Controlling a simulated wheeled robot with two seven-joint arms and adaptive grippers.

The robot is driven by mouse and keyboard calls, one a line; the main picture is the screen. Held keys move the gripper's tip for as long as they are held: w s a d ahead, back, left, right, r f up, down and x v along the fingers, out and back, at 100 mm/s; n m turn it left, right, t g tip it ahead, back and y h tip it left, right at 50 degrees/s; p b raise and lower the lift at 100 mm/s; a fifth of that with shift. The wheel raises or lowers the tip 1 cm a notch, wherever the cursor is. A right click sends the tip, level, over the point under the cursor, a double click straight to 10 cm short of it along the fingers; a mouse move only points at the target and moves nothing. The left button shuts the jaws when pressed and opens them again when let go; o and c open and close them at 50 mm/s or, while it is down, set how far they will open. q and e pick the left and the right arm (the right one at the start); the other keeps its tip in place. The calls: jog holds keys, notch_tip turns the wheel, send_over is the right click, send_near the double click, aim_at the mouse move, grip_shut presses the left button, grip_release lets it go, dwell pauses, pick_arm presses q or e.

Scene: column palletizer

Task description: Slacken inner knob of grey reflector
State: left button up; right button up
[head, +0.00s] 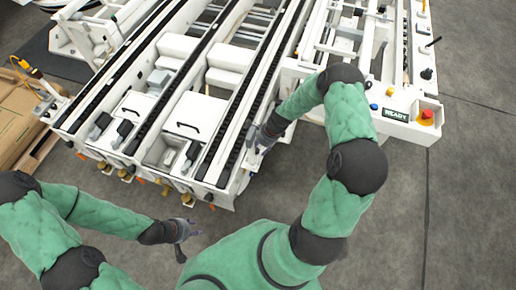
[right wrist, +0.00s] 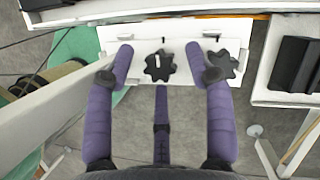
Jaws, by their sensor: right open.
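In the right wrist view, two black lobed knobs sit side by side on a white plate (right wrist: 140,97): a left knob (right wrist: 159,66) and a right knob (right wrist: 224,67). I cannot tell which one is the inner knob, and I cannot make out the grey reflector. My right gripper (right wrist: 159,62) is open, its purple fingers on either side of the left knob with gaps. Its right finger lies between the two knobs, close to the right one. In the head view my right gripper (head: 258,143) is at the conveyor's right front. My left gripper (head: 190,235) is open and empty above the floor.
The white conveyor frame (head: 226,196) with black rails fills the middle of the head view. A panel (head: 395,115) with a red button (head: 427,116) stands to the right. Cardboard (head: 18,115) lies at the left. The floor in front is clear.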

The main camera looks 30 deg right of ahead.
grip_shut()
jog(key=shift+n, duration=0.4)
jog(key=shift+w+r+n+g+p, duration=0.1)
jog(key=shift+w+n+g+p, duration=0.1)
jog(key=shift+n+g+p, duration=0.6)
jog(key=n, duration=0.4)
jog(key=shift+w+g, duration=0.15)
jog(key=shift+g, duration=0.25)
jog(key=n+g, duration=0.1)
jog(key=n, duration=0.1)
jog(key=n+g, duration=0.1)
jog(key=n, duration=0.2)
jog(key=shift+w+a, duration=0.15)
jog(key=shift+a+n+g+h+b, duration=0.15)
jog(key=shift+n+g+h, duration=0.3)
jog(key=shift+n, duration=0.95)
jog(key=shift+d+n+g+h+b, duration=0.1)
jog(key=shift+n+g+h+b, duration=0.3)
jog(key=shift+n, duration=1)
jog(key=shift+h, duration=0.25)
